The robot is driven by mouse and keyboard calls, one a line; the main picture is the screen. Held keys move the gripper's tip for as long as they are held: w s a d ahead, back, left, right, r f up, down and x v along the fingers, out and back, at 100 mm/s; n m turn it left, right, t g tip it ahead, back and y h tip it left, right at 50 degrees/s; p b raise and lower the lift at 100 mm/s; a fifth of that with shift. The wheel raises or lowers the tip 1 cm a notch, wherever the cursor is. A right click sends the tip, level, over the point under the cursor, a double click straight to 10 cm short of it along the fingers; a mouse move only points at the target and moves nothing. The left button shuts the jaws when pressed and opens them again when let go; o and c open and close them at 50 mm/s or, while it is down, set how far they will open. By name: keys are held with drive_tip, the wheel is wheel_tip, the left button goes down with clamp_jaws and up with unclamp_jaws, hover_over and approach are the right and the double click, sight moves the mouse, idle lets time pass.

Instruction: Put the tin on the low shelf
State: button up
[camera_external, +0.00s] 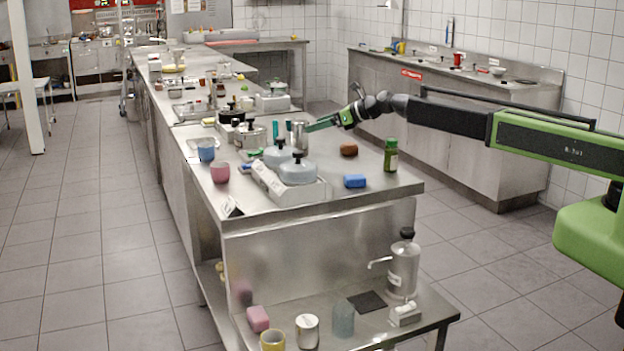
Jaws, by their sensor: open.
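A plain silver metal tin (299,137) stands upright on the steel counter (375,187), behind two grey-blue lidded pots. The fingers are open. At this size I cannot tell whether they touch the tin or reach around it. The low shelf (376,327) is a steel surface below the counter's near end, at the bottom of the picture.

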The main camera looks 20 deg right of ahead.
sight(300, 129)
drive_tip(key=b+x, duration=0.2)
drive_tip(key=x, duration=0.5)
drive_tip(key=shift+w+a+f, duration=0.15)
drive_tip(key=shift+w+f, duration=0.05)
drive_tip(key=shift+w, duration=0.1)
drive_tip(key=shift+r, duration=0.1)
drive_tip(key=shift+c, duration=0.3)
clamp_jaws()
